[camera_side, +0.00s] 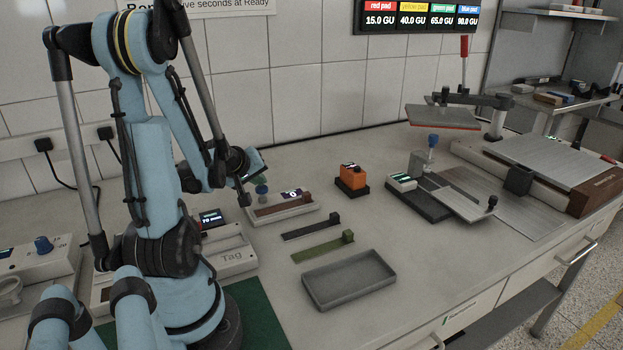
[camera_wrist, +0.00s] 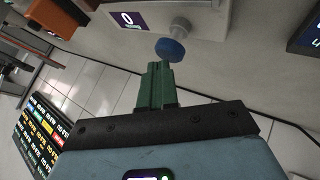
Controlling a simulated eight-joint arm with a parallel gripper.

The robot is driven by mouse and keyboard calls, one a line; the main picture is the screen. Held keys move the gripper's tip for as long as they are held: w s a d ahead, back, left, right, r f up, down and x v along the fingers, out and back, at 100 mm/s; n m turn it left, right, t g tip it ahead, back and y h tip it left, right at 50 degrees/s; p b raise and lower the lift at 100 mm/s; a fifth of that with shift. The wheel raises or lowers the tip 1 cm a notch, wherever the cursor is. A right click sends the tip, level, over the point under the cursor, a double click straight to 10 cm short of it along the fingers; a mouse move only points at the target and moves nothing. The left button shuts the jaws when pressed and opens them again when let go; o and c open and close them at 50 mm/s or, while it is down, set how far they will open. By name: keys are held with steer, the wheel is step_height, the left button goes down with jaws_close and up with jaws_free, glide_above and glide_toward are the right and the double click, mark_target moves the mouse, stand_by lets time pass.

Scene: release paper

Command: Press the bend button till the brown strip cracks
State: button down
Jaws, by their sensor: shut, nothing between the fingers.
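The bend tester (camera_side: 309,206) is a pale low box on the bench, with a small display (camera_side: 292,194) reading 0. The brown strip (camera_side: 284,205) lies along it and looks whole, though it is small here. The blue bend button (camera_side: 262,189) stands at the tester's back left; in the wrist view the button (camera_wrist: 170,49) is a blue disc on a pale stem, beside the display (camera_wrist: 130,19). My gripper (camera_wrist: 158,67) has its green fingers shut and empty, tips just short of the button in the picture. In the side view my gripper (camera_side: 245,199) is left of the button; contact cannot be told.
A dark strip (camera_side: 311,228) and a green strip (camera_side: 322,246) lie in front of the tester. An empty grey tray (camera_side: 349,297) is nearer. An orange device (camera_side: 352,177) stands to the right. Bare bench lies between them.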

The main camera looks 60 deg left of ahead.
mark_target(259, 189)
steer(key=shift+f, duration=0.6)
stand_by(0.7)
steer(key=shift+r, duration=1.3)
steer(key=shift+r, duration=0.1)
steer(key=shift+r, duration=2.4)
